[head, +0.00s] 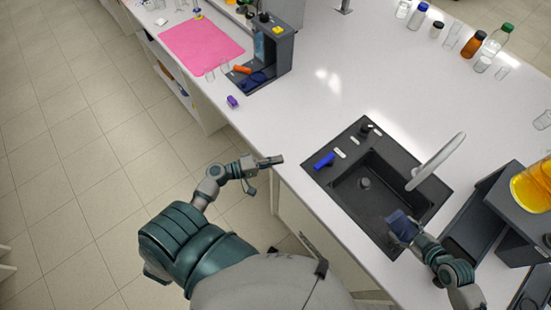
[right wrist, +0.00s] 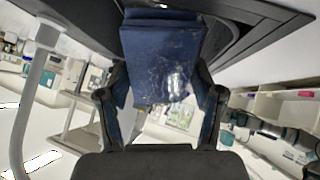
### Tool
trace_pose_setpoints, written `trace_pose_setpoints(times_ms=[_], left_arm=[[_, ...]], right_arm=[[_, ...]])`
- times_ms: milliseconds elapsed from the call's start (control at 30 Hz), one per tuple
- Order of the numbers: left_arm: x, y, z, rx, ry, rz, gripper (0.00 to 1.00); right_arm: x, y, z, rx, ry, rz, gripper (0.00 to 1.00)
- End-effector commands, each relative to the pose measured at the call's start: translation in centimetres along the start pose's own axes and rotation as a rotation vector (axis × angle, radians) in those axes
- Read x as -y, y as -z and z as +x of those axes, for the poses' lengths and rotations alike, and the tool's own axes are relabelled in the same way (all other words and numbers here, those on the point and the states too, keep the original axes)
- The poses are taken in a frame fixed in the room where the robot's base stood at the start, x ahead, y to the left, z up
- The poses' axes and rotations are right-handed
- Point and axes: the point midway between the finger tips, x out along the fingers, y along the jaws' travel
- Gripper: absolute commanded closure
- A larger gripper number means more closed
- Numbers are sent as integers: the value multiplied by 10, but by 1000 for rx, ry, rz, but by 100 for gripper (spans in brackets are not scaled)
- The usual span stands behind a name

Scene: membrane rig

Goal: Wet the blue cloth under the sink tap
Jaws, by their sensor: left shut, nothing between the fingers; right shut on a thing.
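The blue cloth (head: 400,224) is a folded dark blue piece in my right gripper (head: 412,236), above the right part of the black sink (head: 337,143). In the right wrist view the cloth (right wrist: 155,50) spans the space between the two fingers (right wrist: 158,90), with pale streaks and specks on its face. I cannot tell if it is wet. The pale curved tap (head: 437,160) rises at the sink's right side, apart from the cloth; no water stream is visible. My left gripper (head: 270,161) is shut and empty, left of the counter edge.
A blue item (head: 324,161) lies on the sink's rim. A dark box with an orange flask (head: 532,187) stands right of the sink. Bottles (head: 473,44) stand at the back right; a pink mat (head: 201,48) lies at the far left. The middle counter is clear.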

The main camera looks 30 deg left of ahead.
Motion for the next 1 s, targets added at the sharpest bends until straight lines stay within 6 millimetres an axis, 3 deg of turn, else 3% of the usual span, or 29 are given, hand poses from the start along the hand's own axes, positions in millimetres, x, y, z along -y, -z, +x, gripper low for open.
trace_pose_setpoints(times_ms=[33,500,1000], left_arm=[[-6,0,0,0,0,1,100],[-52,3,-2,0,-4,-1,100],[-53,6,-6,0,-8,-5,100]], right_arm=[[8,-13,-5,41,23,5,90],[18,1,-53,34,18,2,91],[21,7,-56,27,13,1,91]])
